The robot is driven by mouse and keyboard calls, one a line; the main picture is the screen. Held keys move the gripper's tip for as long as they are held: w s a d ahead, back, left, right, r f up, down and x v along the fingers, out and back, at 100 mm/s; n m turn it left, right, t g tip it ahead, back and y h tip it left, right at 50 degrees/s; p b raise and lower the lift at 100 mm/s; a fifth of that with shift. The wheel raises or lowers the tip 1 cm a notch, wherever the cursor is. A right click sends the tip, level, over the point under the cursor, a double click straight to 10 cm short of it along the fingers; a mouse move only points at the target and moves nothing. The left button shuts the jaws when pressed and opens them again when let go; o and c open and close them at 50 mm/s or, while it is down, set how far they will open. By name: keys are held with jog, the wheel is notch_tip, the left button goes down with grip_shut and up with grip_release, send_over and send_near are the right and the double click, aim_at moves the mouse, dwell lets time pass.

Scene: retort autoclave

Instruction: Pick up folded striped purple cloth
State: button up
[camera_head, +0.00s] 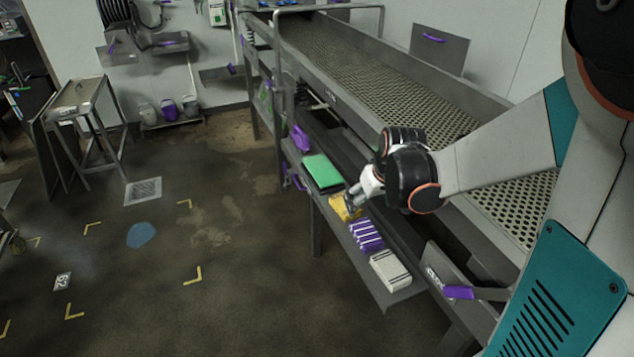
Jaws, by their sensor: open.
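The folded striped purple cloth (366,235) lies on a narrow grey shelf below the conveyor. It shows purple and white stripes. A yellow item (345,208) lies just beyond it, and a white stack with dark lines (390,270) lies on its near side. My gripper (352,202) is open, over or beside the yellow item, a little farther along the shelf than the purple cloth. The gripper partly hides the yellow item. I cannot tell how high the fingertips are above the shelf.
A green folded item (322,172) and a purple object (300,138) lie farther along the shelf (405,295). The perforated conveyor (390,85) with raised side walls runs above it. A purple-handled lever (459,292) sticks out at the near right.

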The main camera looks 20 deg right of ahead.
jog(key=s+d+f, duration=0.1)
jog(key=s+d, duration=0.1)
jog(key=s, duration=0.1)
jog(key=b, duration=0.3)
send_over(367, 232)
jog(key=s, duration=0.2)
jog(key=shift+y, duration=0.3)
notch_tip(367, 232, down, 8)
jog(key=shift+f, duration=0.15)
jog(key=shift+b+x, duration=0.75)
jog(key=shift+x, duration=1.95)
jog(key=shift+s, duration=0.2)
jog(key=c, duration=1.1)
